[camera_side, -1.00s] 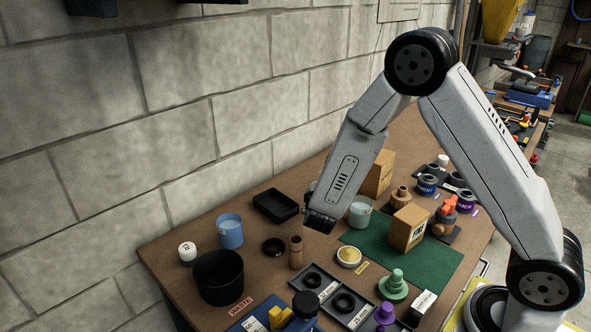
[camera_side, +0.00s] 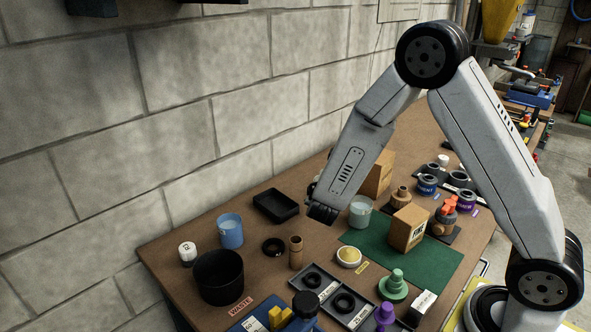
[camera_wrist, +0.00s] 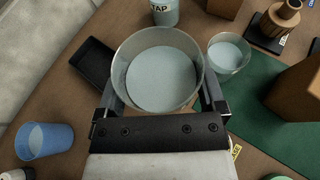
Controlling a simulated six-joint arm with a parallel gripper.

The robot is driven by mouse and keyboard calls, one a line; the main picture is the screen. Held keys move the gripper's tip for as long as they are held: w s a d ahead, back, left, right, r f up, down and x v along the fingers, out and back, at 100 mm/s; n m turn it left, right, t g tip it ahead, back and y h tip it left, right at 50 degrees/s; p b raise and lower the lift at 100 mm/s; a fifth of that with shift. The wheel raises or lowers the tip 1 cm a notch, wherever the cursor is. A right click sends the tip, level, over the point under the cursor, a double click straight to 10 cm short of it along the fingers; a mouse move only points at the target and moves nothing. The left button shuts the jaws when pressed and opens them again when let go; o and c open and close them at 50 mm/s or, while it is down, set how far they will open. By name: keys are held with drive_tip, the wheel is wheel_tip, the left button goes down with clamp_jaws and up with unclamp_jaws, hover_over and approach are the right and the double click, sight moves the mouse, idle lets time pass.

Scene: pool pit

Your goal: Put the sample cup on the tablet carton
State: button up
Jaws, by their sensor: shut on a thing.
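My gripper (camera_side: 322,212) is shut on a clear cup (camera_wrist: 162,80) of pale blue-grey liquid. In the wrist view the cup sits between the two fingers, its open rim towards the camera. In the side view the arm hides most or all of it. A brown carton (camera_side: 408,229) with a printed label stands on the green mat, right of my gripper; it also shows at the right of the wrist view (camera_wrist: 299,92). Another brown carton (camera_side: 378,172) stands farther back, partly behind the arm. I cannot tell which is the tablet carton by its print.
A second clear cup (camera_side: 360,211) stands by the mat's edge (camera_side: 432,262), close right of my gripper. A black tray (camera_side: 275,205), blue cup (camera_side: 230,231), black bin (camera_side: 218,277) and wooden cylinder (camera_side: 296,252) stand left. A bottle marked TAP (camera_wrist: 163,12) is beyond the held cup.

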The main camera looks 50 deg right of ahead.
drive_tip(key=s+d+r+m+g+h, duration=0.1)
drive_tip(key=s+d+r, duration=0.4)
drive_tip(key=d+r, duration=0.3)
drive_tip(key=s+d+r+m+g, duration=0.1)
drive_tip(key=s+d+r, duration=0.3)
drive_tip(key=d, duration=0.9)
wheel_tip(320, 180, up, 4)
drive_tip(key=shift+s+d+f+m+g+h, duration=0.15)
drive_tip(key=shift+s+m+g+h, duration=0.15)
drive_tip(key=shift+s+m+h, duration=0.1)
drive_tip(key=shift+w, duration=0.1)
drive_tip(key=w+d+f, duration=0.7)
drive_tip(key=w+f, duration=0.1)
drive_tip(key=w, duration=0.2)
drive_tip(key=shift+w+f, duration=0.15)
drive_tip(key=shift+f, duration=0.1)
drive_tip(key=shift+w+d+f, duration=0.2)
drive_tip(key=shift+w+f, duration=0.2)
drive_tip(key=shift+f, duration=0.05)
